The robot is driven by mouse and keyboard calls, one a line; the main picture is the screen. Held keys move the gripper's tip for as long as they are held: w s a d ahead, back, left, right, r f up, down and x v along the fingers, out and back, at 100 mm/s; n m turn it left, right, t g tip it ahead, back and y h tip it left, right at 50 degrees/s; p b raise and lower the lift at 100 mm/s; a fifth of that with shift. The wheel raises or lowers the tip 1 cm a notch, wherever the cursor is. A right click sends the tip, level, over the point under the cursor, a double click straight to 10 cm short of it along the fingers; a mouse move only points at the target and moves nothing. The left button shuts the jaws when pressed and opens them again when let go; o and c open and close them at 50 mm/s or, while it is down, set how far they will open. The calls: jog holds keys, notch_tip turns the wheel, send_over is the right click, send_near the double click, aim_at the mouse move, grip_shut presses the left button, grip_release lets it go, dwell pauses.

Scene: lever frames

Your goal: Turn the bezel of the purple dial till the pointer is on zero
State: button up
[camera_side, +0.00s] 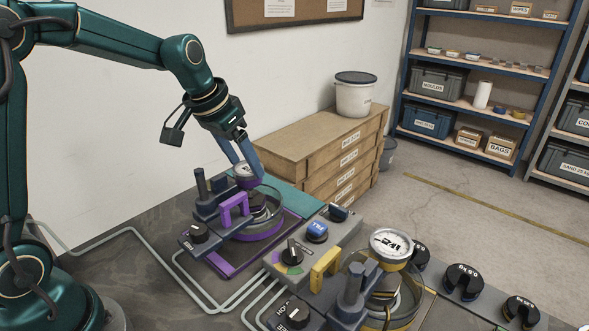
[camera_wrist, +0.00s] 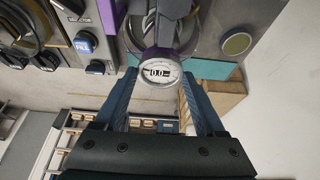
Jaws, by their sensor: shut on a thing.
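The purple dial (camera_side: 243,171) stands above the purple-trimmed fixture in the side view, with a white face and a purple rim. My gripper (camera_side: 248,174) reaches down to it from above, its blue fingers shut on the bezel. In the wrist view the dial (camera_wrist: 160,73) sits between the two fingertips of my gripper (camera_wrist: 160,68), one at each side. The fingers hide part of the rim.
A second fixture with a yellow-trimmed dial (camera_side: 391,244) stands at the front right. A purple handle (camera_side: 234,207) and a dark post rise close to my gripper. A blue FILL knob (camera_side: 317,231) is between the fixtures. Wooden drawers (camera_side: 320,150) stand behind.

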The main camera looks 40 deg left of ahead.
jog(key=shift+n, duration=0.3)
jog(key=o, duration=1.3)
jog(key=v, duration=0.5)
jog(key=shift+r, duration=0.1)
